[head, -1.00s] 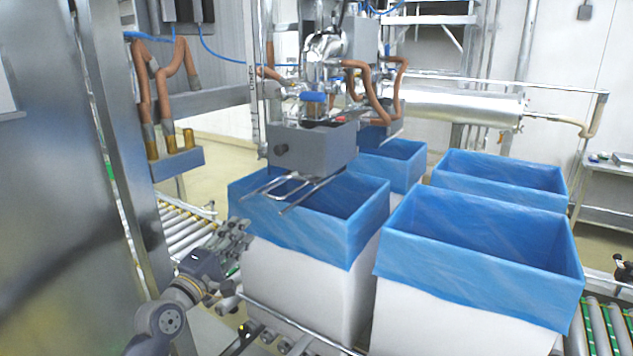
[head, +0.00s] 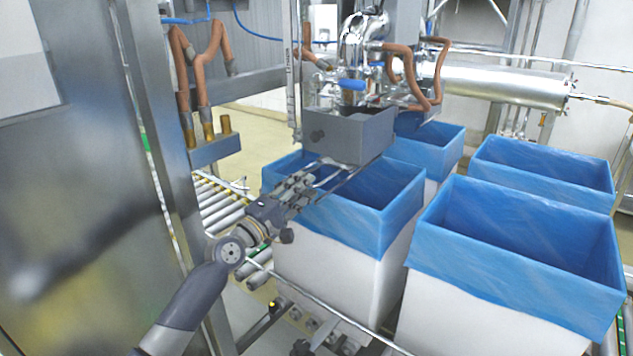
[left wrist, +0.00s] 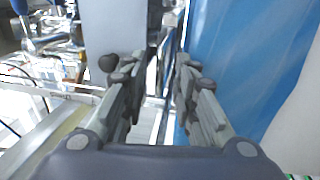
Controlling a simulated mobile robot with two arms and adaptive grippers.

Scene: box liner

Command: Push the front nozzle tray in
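The front nozzle tray (head: 348,135) is a grey metal box with a black knob on its front left. It sits below the filling nozzles, above the front left blue-lined box (head: 345,215), with wire rails (head: 345,178) under it. My left gripper (head: 322,170) is just below and in front of the tray, over the box's near left rim. In the left wrist view its fingers (left wrist: 155,85) are apart with nothing held between them. The tray's grey face (left wrist: 112,25) and black knob (left wrist: 108,62) show beyond the left finger; I cannot tell whether they touch. My right gripper is out of view.
More blue-lined white boxes stand at the right (head: 520,240) and behind. A steel cabinet (head: 90,200) fills the left side. A roller conveyor (head: 222,205) runs beside the boxes. Brown hoses (head: 405,75) hang around the nozzles. Blue liner (left wrist: 235,60) is close on the gripper's right.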

